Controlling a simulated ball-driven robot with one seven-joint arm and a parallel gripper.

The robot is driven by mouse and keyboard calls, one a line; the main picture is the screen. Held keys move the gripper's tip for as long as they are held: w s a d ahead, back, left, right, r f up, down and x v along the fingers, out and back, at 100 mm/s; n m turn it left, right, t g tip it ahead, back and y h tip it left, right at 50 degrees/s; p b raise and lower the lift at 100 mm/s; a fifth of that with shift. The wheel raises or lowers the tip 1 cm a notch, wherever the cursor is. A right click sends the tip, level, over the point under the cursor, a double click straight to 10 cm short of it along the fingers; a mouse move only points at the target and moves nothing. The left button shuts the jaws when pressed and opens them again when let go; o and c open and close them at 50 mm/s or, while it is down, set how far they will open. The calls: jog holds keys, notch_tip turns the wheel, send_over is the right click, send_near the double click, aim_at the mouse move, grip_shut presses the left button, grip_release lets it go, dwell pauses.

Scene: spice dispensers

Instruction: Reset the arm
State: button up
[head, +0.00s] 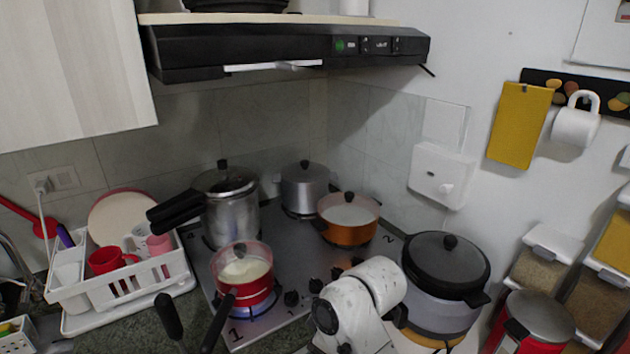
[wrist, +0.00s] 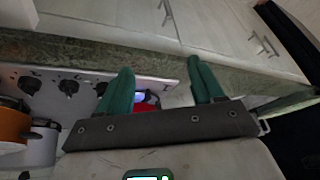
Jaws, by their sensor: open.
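My gripper (wrist: 163,88) shows in the wrist view with its two green fingers spread apart and nothing between them. Beyond the fingers are the front edge of the stove and part of the red pot (wrist: 146,105) with a bluish glow by it. In the head view my white arm (head: 358,300) is bent in front of the stove, left of the black-lidded cooker (head: 446,265). My gripper's fingers are not visible in the head view.
The stove (head: 290,255) bears a red pot (head: 243,290) over a lit burner, an orange pot (head: 347,231), a pressure cooker (head: 230,215) and a grey pot (head: 303,190). A white dish rack (head: 95,292) stands left. Spice dispensers (head: 540,268) are right. A hood (head: 280,55) hangs above.

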jog(key=s+d+f+m, duration=0.5)
jog(key=s+d+f, duration=0.3)
jog(key=s+d+f+m+h, duration=0.2)
jog(key=s+d+f+m, duration=0.1)
jog(key=s+d, duration=0.6)
jog(key=s+d+f+m+h+b, duration=0.1)
jog(key=s+d+m, duration=0.4)
jog(key=s+d, duration=0.5)
jog(key=s+f+h, duration=0.1)
jog(key=s+f, duration=0.1)
jog(key=s, duration=0.2)
jog(key=shift+s+m+h, duration=0.35)
jog(key=shift+m+h, duration=0.05)
